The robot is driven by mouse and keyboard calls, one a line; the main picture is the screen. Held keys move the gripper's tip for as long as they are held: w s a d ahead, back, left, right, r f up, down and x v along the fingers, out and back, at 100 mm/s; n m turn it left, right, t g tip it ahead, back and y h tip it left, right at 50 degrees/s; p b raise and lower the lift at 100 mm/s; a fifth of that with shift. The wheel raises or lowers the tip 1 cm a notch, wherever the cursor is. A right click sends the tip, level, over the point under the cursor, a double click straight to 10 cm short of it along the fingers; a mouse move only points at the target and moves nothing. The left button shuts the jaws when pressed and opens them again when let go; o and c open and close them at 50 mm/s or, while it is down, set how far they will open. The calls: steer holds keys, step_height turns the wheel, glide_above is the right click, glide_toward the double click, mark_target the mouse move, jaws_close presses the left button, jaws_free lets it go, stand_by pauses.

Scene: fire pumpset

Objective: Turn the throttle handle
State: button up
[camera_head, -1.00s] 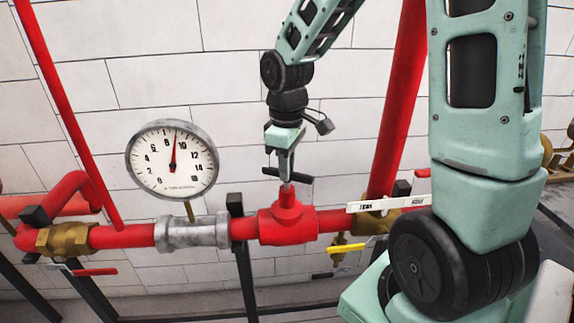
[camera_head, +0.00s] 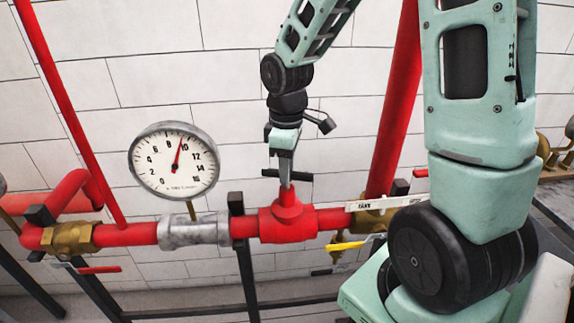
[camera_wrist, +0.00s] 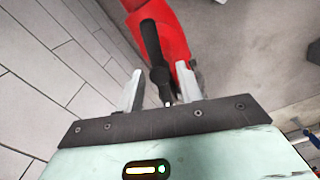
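The throttle handle is a black T-shaped bar (camera_head: 299,177) on top of a red valve body (camera_head: 287,224) in the pipe line. It lies nearly level across in the head view. My gripper (camera_head: 285,178) comes down onto it from above. In the wrist view, the two pale fingertips of my gripper (camera_wrist: 160,75) stand apart, one on each side of the black handle (camera_wrist: 152,42). A narrow gap shows at the left finger; contact at the right finger is unclear. The red valve (camera_wrist: 172,30) lies beyond.
A round pressure gauge (camera_head: 174,165) stands left of the valve, its needle just under 10. A lever valve with a white handle (camera_head: 384,203) and a yellow lever (camera_head: 345,246) are to the right. A red riser pipe (camera_head: 398,110) rises close behind my arm.

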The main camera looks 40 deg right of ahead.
step_height(320, 180, up, 17)
steer(key=b, duration=0.2)
steer(key=shift+r, duration=0.2)
stand_by(0.6)
steer(key=s+a+f+b, duration=0.3)
steer(key=s+a+f, duration=0.1)
steer(key=a+f, duration=0.75)
steer(key=s+a+f+b, duration=0.2)
steer(key=s+a+f, duration=0.8)
steer(key=s, duration=0.4)
steer(key=shift+a+y, duration=0.3)
steer(key=shift+a, duration=0.2)
steer(key=shift+w, duration=0.1)
stand_by(0.6)
